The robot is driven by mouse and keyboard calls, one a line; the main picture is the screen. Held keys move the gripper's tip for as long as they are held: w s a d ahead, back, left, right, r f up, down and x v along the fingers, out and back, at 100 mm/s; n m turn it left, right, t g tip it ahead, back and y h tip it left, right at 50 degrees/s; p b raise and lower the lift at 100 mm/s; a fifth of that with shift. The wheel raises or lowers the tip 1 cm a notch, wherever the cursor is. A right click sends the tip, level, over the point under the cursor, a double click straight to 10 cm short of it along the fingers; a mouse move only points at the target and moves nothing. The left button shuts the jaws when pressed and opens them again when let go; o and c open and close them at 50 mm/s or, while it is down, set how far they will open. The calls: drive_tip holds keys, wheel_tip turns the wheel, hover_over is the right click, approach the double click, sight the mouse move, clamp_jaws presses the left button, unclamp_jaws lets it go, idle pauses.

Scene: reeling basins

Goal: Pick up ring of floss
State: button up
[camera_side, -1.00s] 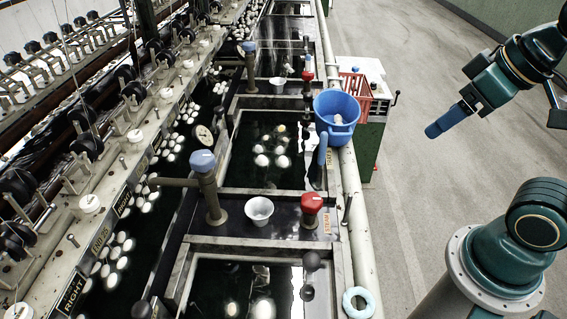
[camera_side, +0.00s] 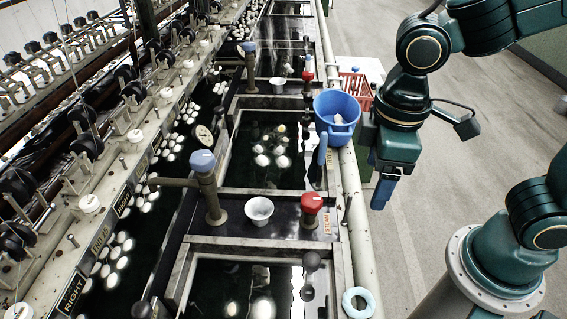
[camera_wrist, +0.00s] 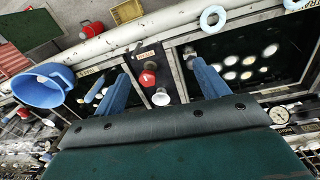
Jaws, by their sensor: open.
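A pale blue ring of floss (camera_side: 370,299) lies on the pipe at the basin edge, at the bottom of the side view. It also shows near the top of the wrist view (camera_wrist: 204,20), ahead of my fingers. A second pale ring (camera_wrist: 292,4) is cut by the top edge there. My gripper (camera_side: 383,192) hangs just right of the blue bucket in the side view, fingers pointing down, well apart from the ring. In the wrist view its two blue fingers (camera_wrist: 161,71) are spread wide with nothing held between them.
A blue bucket (camera_side: 337,112) stands at the basin edge beside my gripper, with a red crate (camera_side: 356,88) behind. Red-topped (camera_side: 311,203) and blue-topped (camera_side: 203,162) valves rise by a white cup (camera_side: 259,210). Open floor lies to the right.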

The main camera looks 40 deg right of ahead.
drive_tip(key=s+a+f+n+g+h, duration=0.1)
drive_tip(key=s+a+f+n+h, duration=0.1)
drive_tip(key=a+f+n, duration=0.4)
drive_tip(key=n+h, duration=0.1)
drive_tip(key=h, duration=0.1)
approach(366, 314)
drive_tip(key=w+d, duration=0.2)
drive_tip(key=w, duration=0.1)
drive_tip(key=shift+g, duration=0.3)
drive_tip(key=shift+x, duration=4)
drive_tip(key=shift+s+a, duration=0.1)
drive_tip(key=shift+a, duration=0.1)
drive_tip(key=c, duration=0.7)
